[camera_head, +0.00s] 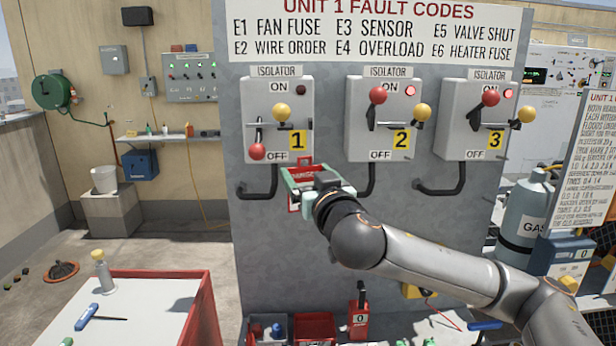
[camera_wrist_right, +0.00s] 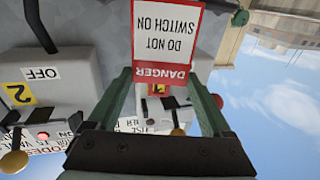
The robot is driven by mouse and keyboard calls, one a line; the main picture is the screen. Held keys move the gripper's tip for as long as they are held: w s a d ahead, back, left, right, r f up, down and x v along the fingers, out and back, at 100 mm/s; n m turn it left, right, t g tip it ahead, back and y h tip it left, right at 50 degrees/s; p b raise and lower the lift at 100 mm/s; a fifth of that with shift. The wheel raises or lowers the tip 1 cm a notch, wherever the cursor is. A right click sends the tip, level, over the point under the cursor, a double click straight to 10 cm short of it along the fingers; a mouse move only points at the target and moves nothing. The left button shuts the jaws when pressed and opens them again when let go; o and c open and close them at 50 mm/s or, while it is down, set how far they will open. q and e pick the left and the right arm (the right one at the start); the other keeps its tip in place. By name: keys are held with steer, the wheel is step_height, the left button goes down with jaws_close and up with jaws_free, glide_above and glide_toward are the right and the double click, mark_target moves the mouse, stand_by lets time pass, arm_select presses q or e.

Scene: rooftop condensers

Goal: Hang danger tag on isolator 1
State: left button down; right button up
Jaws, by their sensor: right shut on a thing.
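Isolator 1 (camera_head: 264,112) is a grey box on the panel with a yellow "1" label. Its red-knobbed lever (camera_head: 257,151) points down beside OFF, its lamp is dark, and a yellow knob (camera_head: 281,112) sits on a bar across its front. My right gripper (camera_head: 306,178) is shut on the red and white danger tag (camera_head: 302,173), just below and right of isolator 1's lower edge. In the right wrist view the tag (camera_wrist_right: 168,38) shows upside down, flat between the fingertips (camera_wrist_right: 160,78), reading "DANGER DO NOT SWITCH ON". My left gripper is out of view.
Isolator 2 (camera_head: 372,138) and isolator 3 (camera_head: 465,138) stand to the right, levers up and lamps red. Black conduits (camera_head: 262,192) curve below the boxes. A red-edged table (camera_head: 150,310) is at front left. A gas cylinder (camera_head: 522,215) stands right.

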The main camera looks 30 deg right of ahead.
mark_target(309, 174)
steer(key=shift+w+d, duration=0.5)
steer(key=shift+w, duration=0.15)
steer(key=shift+w+d+f, duration=0.15)
steer(key=shift+w+f, duration=0.1)
steer(key=shift+w, duration=0.1)
steer(key=shift+w+d+b, duration=0.15)
steer(key=shift+w+b, duration=0.15)
steer(key=o, duration=1.1)
